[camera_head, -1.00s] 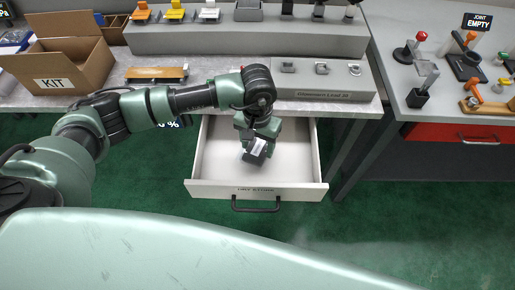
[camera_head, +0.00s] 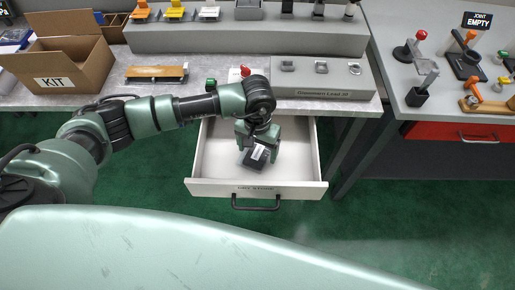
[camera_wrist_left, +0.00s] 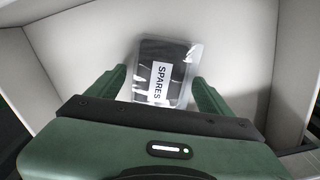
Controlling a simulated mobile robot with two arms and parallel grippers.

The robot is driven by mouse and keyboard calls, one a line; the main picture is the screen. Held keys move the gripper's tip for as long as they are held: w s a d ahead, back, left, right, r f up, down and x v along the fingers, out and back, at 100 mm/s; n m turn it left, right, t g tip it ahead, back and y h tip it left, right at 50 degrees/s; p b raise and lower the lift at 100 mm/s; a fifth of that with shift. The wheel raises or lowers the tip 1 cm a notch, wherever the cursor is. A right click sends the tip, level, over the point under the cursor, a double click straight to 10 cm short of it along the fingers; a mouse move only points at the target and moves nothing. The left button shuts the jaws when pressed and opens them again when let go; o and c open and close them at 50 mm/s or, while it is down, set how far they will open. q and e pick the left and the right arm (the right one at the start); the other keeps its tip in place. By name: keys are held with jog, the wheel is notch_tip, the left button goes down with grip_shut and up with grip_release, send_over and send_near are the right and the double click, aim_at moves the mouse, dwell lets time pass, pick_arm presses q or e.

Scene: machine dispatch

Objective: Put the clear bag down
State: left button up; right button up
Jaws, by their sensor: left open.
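The clear bag (camera_head: 257,156) holds something dark and has a white label. In the left wrist view the bag (camera_wrist_left: 163,72) shows the word SPARES and lies between and ahead of my fingers. My left gripper (camera_head: 258,146) is open, with one finger on each side of the bag and gaps visible beside it. The bag is inside the open drawer (camera_head: 304,160). Whether it rests flat on the drawer floor is hard to tell. My right gripper is in none of the views.
The drawer handle (camera_head: 256,207) points toward me. The drawer floor around the bag is bare. A cardboard box marked KIT (camera_head: 62,62) and a grey stand (camera_head: 322,80) are on the worktop above. A bench with a red drawer (camera_head: 450,133) is at the right.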

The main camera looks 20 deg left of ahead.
aim_at(257, 153)
pick_arm(q)
notch_tip(257, 153, up, 12)
jog(key=b, duration=0.2)
jog(key=shift+r, duration=0.1)
dwell(0.3)
